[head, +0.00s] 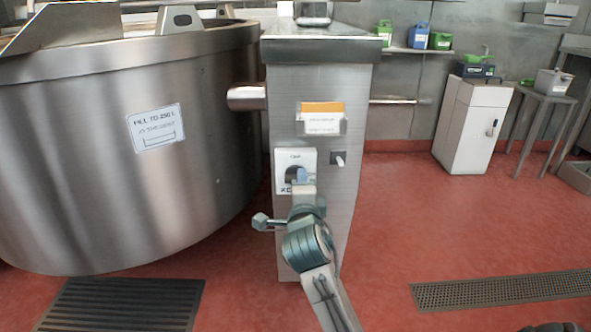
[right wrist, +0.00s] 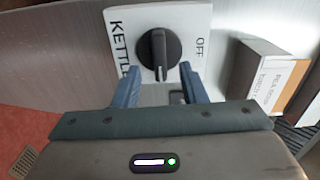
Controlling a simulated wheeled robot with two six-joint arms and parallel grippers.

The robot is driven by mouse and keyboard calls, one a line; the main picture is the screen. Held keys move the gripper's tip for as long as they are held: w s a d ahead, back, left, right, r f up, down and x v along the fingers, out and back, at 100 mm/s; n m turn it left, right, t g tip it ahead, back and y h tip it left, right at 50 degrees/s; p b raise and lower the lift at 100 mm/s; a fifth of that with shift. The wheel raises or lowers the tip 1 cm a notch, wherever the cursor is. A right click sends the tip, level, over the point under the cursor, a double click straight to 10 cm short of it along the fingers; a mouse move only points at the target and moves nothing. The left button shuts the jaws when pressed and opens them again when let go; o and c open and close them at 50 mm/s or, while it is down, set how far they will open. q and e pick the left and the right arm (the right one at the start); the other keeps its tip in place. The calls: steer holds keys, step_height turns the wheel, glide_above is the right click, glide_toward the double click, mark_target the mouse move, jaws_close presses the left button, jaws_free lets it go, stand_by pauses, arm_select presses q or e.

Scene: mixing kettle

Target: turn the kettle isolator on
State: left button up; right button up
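The kettle isolator is a white plate (head: 308,157) on the front of a steel pedestal, partly hidden by my right gripper (head: 300,177). In the right wrist view its black rotary knob (right wrist: 159,53) sits between the words KETTLE and OFF. The knob's grip bar runs up and down in that picture, with a pale mark at its lower end. My right gripper (right wrist: 158,70) is open, one finger either side of the knob's lower part; I cannot tell if they touch it. My left gripper is not in view.
The large steel kettle (head: 130,140) stands left of the pedestal (head: 318,88). A holder with an orange-topped card (head: 322,118) and a small switch (head: 339,159) are near the isolator. A white cabinet (head: 473,126) stands back right.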

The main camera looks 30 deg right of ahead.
steer(key=v, duration=0.6)
steer(key=shift+s, duration=0.15)
stand_by(0.3)
